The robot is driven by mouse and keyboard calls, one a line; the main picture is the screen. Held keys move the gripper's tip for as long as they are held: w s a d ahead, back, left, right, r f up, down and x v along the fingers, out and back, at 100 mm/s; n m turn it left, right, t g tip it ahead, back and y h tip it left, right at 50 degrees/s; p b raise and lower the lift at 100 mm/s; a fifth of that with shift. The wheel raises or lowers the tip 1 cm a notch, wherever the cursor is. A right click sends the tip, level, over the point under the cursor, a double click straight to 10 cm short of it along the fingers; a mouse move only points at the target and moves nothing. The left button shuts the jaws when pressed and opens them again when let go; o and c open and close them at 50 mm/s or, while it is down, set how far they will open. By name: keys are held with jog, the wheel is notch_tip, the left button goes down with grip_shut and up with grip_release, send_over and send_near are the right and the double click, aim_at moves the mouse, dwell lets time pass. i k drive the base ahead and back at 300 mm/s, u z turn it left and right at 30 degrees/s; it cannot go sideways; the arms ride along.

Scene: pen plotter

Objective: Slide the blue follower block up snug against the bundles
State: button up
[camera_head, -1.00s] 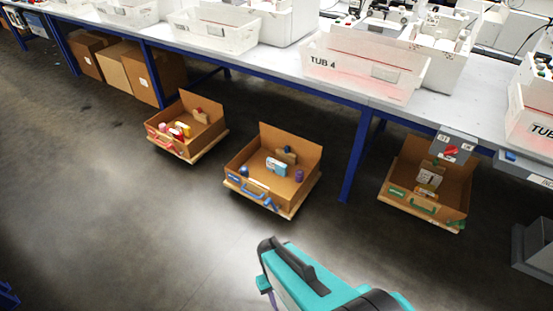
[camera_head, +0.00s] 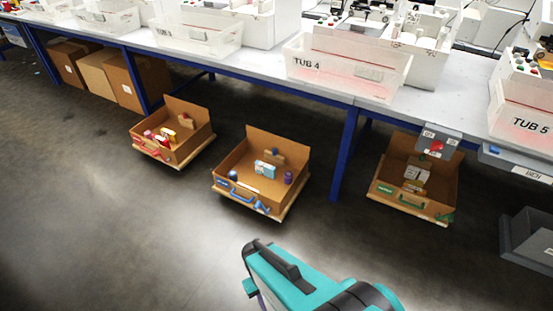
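Three open cardboard boxes stand low by the workbench. The middle box (camera_head: 234,199) has a blue handle and blue marks on its front. A small dark blue item (camera_head: 233,174) sits near the front left. I cannot make out for certain which is the blue follower block. My teal and black arm is at the bottom, apart from the boxes. Its gripper is not clearly visible.
The left box (camera_head: 155,152) has red fittings; the right box (camera_head: 405,202) has green ones. A blue table leg (camera_head: 345,155) stands between the middle and right boxes. A grey bin (camera_head: 525,240) is at the far right. The floor (camera_head: 110,235) in front is clear.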

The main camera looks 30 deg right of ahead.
aim_at(278, 160)
jog(key=i, duration=0.95)
jog(key=u, duration=0.05)
